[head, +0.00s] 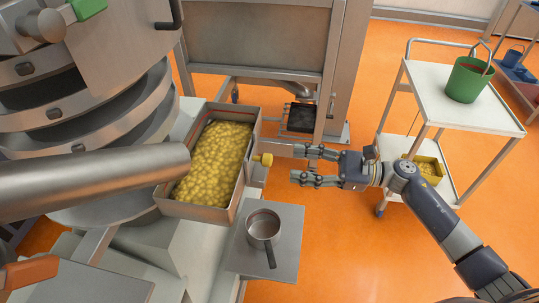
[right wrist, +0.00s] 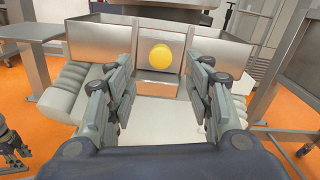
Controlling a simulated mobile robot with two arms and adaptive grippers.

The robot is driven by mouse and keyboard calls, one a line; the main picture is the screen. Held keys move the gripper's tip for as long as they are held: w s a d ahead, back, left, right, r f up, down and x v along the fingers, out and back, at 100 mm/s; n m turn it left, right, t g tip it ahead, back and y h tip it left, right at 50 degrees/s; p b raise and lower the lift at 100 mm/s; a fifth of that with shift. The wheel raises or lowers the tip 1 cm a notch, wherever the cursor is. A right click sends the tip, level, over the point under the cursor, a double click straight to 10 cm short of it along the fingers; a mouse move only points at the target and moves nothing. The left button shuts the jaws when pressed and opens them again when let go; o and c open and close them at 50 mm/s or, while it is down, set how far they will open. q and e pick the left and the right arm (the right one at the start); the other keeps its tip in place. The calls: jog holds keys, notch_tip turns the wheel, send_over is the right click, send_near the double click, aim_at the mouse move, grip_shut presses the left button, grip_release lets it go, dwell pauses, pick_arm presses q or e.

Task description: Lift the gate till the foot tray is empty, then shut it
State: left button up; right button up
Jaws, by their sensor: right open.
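The foot tray (head: 215,213) is an open metal box filled with yellow granules (head: 213,160). The gate (right wrist: 143,45) is a metal plate at its end, with a yellow knob (right wrist: 160,55) that also shows in the head view. The gate looks down. My right gripper (head: 298,164) is open and empty, a short way right of the knob and pointing at it. In the right wrist view its fingers (right wrist: 160,95) lie apart, with the knob beyond them. A dark jointed part at that view's left edge looks like my left gripper (right wrist: 12,147); its jaw state is unclear.
A metal pan (head: 263,226) with a dark handle stands on a grey plate (head: 283,258) near the tray. A white trolley (head: 425,87) at right carries a green bucket (head: 467,79) and, below, a yellow bin (head: 428,170). The large steel machine (head: 120,110) fills the left.

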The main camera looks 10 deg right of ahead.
aim_at(272, 160)
jog(key=p+x, duration=0.2)
jog(key=x, duration=0.5)
jog(key=shift+w+a+r+p, duration=0.1)
jog(key=shift+a+r+p, duration=0.15)
jog(key=shift+p, duration=0.15)
jog(key=shift+w+a+f, duration=0.2)
jog(key=shift+a, duration=0.2)
